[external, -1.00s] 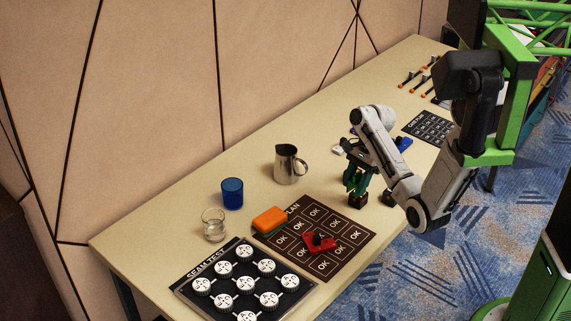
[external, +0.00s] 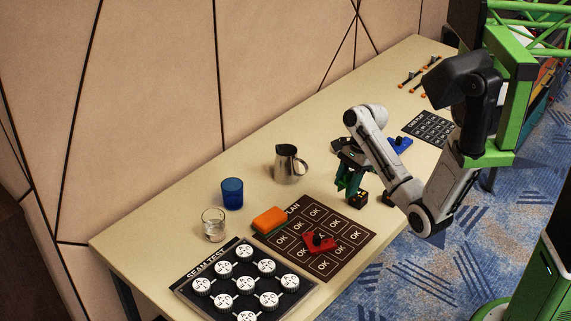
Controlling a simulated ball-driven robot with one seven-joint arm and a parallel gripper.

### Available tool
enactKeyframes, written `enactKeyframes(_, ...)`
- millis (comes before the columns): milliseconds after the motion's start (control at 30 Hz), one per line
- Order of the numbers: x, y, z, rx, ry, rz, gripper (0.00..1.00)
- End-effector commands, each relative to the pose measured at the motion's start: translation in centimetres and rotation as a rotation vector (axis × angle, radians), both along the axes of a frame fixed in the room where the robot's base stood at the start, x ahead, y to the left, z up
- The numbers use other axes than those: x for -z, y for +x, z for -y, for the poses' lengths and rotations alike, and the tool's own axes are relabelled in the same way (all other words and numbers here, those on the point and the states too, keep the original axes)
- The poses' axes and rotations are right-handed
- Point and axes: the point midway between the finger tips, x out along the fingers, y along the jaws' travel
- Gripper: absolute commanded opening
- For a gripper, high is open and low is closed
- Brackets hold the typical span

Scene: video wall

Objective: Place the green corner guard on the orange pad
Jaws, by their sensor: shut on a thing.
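The green corner guard (external: 349,184) appears as a green shape at the tip of my gripper (external: 348,186), which is shut on it. Its exact outline is hard to separate from the dark fingers. My gripper points down over the table, beyond the upper right edge of the dark OK mat. The orange pad (external: 269,218) is a thick block with a green underside. It lies at the left corner of the OK mat, to the left of my gripper and apart from it.
A red piece (external: 319,243) lies on the OK mat (external: 343,259). A small dark block (external: 360,200) is close beside my gripper. A steel jug (external: 287,164), blue cup (external: 232,192) and clear glass (external: 213,225) stand left. A blue piece (external: 400,144) lies behind my arm.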

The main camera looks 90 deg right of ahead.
Motion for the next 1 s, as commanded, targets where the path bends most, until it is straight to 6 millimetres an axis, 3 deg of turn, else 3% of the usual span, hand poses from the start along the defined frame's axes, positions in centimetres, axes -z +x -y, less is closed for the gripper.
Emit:
enactKeyframes(100,-0.6,3.0,-0.8,0.035,-0.007,0.000,0.17)
enactKeyframes(300,-1.9,7.0,-2.4,0.113,-0.004,0.005,0.17)
enactKeyframes(600,-3.1,10.1,-4.1,0.186,0.006,0.015,0.17)
enactKeyframes(767,-2.3,11.4,-3.8,0.193,0.008,0.017,0.17)
enactKeyframes(1000,-0.7,15.2,-1.9,0.193,0.009,0.016,0.17)
